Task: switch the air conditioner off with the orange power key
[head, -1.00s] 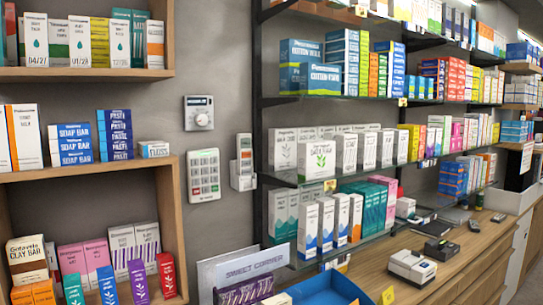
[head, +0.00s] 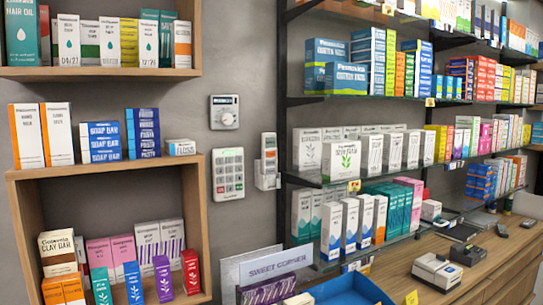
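A white handset (head: 268,154) sits upright in a white holder (head: 266,181) on the grey wall, just left of the glass shelves. A white keypad panel (head: 228,174) with rows of keys and a small display is mounted to its left. A white dial unit (head: 224,113) with a round knob and a small display is above the keypad. No air conditioner shows. Neither of my grippers is in view.
A wooden shelf unit (head: 197,215) with boxed goods stands at the left. Glass shelves (head: 390,172) full of boxes fill the right. Below them a wooden counter (head: 400,281) holds a white device (head: 437,271), a dark remote-like item (head: 501,231) and a blue tray (head: 345,290).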

